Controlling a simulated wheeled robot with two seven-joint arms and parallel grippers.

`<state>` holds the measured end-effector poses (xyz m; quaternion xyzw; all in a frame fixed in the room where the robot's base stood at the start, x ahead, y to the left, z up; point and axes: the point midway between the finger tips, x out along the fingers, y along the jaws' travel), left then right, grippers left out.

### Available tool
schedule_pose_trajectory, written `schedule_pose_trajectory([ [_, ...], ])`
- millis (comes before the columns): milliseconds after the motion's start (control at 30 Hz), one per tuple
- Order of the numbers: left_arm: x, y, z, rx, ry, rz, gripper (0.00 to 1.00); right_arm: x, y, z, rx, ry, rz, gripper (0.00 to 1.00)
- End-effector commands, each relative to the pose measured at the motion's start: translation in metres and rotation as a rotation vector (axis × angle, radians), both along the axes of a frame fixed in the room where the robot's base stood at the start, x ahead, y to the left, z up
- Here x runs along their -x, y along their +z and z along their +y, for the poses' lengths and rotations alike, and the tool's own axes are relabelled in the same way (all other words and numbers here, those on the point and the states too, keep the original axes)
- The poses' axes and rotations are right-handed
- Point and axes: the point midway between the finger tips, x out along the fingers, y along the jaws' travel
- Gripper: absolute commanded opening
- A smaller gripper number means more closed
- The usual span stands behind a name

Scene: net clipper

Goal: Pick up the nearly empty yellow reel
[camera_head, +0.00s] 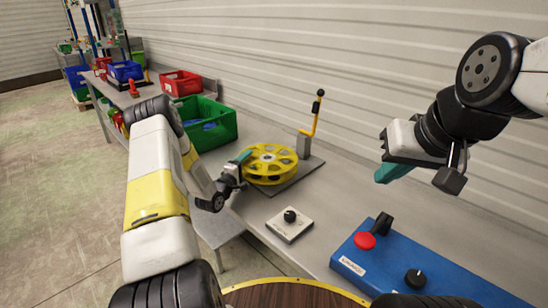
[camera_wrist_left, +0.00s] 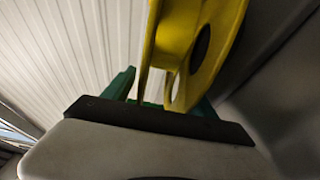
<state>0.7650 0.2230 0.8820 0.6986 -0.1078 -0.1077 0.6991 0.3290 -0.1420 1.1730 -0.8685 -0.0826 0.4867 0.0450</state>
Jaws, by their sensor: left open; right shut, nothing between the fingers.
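The yellow reel (camera_head: 270,163) lies flat on a dark plate on the bench, its spokes and openings showing; I see no wound material on it. My left gripper (camera_head: 241,161) is at the reel's left edge, with one teal fingertip showing by the rim. In the left wrist view the reel (camera_wrist_left: 192,45) rises close in front of the open left gripper (camera_wrist_left: 160,92), with teal fingers on either side of its near edge. I cannot tell whether they touch it. My right gripper (camera_head: 393,172) is shut and empty, raised above the bench at the right.
A yellow-handled lever (camera_head: 316,115) stands behind the reel. A green crate (camera_head: 208,124) is to its left, with red (camera_head: 180,83) and blue (camera_head: 125,71) crates beyond. A black-knobbed plate (camera_head: 290,225) and a blue control box (camera_head: 400,265) with a red button are in front.

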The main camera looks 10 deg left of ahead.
Motion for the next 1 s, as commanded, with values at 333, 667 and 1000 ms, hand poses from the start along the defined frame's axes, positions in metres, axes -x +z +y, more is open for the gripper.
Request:
schedule_pose_trajectory([
  [333,-0.0063,0.0002,-0.0016,-0.001,0.001,0.0,0.6,0.0,0.0,0.0,0.0,0.0,0.0,0.0],
  [667,-0.0061,0.0003,-0.0015,-0.001,0.0,0.0,0.0,0.0,0.0,0.0,0.0,0.0,0.0,0.0],
  [1000,-0.0067,0.0036,-0.0016,0.0,0.0,-0.004,0.0,0.0,0.0,0.0,0.0,0.0,0.0,0.0],
])
